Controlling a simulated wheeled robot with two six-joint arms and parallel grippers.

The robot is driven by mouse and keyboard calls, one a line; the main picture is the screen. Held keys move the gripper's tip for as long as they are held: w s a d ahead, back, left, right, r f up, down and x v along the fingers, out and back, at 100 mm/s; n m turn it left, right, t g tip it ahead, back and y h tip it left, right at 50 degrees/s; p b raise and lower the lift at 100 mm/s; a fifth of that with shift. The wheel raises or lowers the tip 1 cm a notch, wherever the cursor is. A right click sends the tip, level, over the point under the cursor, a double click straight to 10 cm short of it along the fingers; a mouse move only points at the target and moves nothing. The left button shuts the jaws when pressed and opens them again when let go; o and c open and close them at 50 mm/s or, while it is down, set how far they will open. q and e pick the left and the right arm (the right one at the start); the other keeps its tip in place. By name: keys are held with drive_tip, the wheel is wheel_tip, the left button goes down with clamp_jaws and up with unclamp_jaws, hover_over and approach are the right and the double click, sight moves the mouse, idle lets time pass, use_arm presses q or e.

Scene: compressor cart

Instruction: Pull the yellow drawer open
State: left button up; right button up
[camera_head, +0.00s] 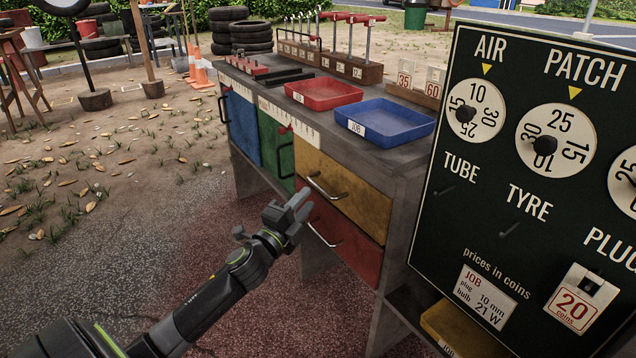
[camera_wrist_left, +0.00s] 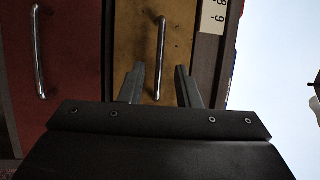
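The yellow drawer (camera_head: 343,190) is the upper drawer at the cart's right end and looks shut. Its curved metal handle (camera_head: 326,190) also shows upright in the left wrist view (camera_wrist_left: 160,58). My left gripper (camera_head: 300,203) is open and empty, just in front of the yellow drawer's handle. In the left wrist view, its two fingers (camera_wrist_left: 159,86) stand apart on either side of the handle's line. I cannot tell whether the fingertips reach past the bar. My right gripper is not in view.
A red drawer (camera_head: 350,245) with a similar handle lies directly below. Blue (camera_head: 243,125) and green (camera_head: 275,148) fronts are to the left. A red tray (camera_head: 323,93) and a blue tray (camera_head: 391,122) sit on top. A dark price board (camera_head: 530,200) stands close on the right.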

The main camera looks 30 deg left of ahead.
sight(318, 185)
use_arm(q)
drive_tip(key=w, duration=0.4)
drive_tip(key=w+r, duration=0.1)
drive_tip(key=w, duration=0.1)
clamp_jaws()
idle(0.3)
